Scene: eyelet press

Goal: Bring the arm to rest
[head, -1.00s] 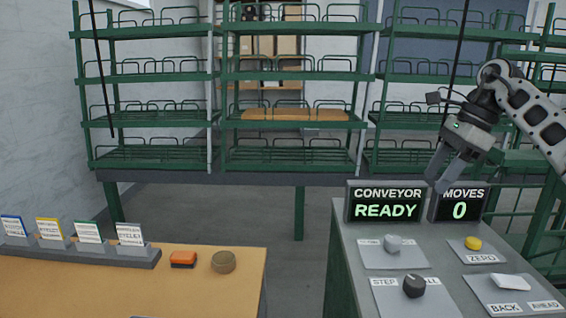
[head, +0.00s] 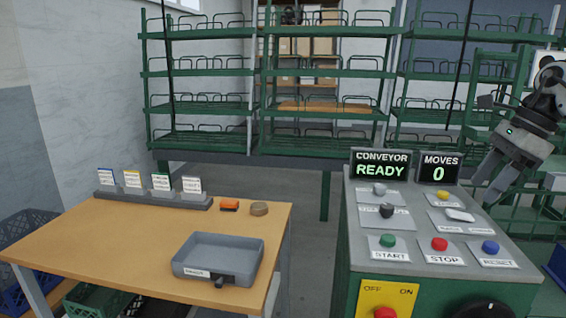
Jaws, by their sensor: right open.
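My right gripper (head: 487,184) comes in from the right edge, its fingers pointing down and left. It is open with nothing between its fingers. It hangs in the air by the right side of the conveyor control panel (head: 418,217), apart from the knobs and buttons as far as I can tell. My left gripper is not in view.
A wooden table (head: 120,240) at left carries a grey tray (head: 195,268), a card holder (head: 155,201), an orange block (head: 230,205) and a round tan item (head: 259,209). Green racks (head: 318,150) stand behind. A CONVEYOR READY display (head: 380,165) tops the panel.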

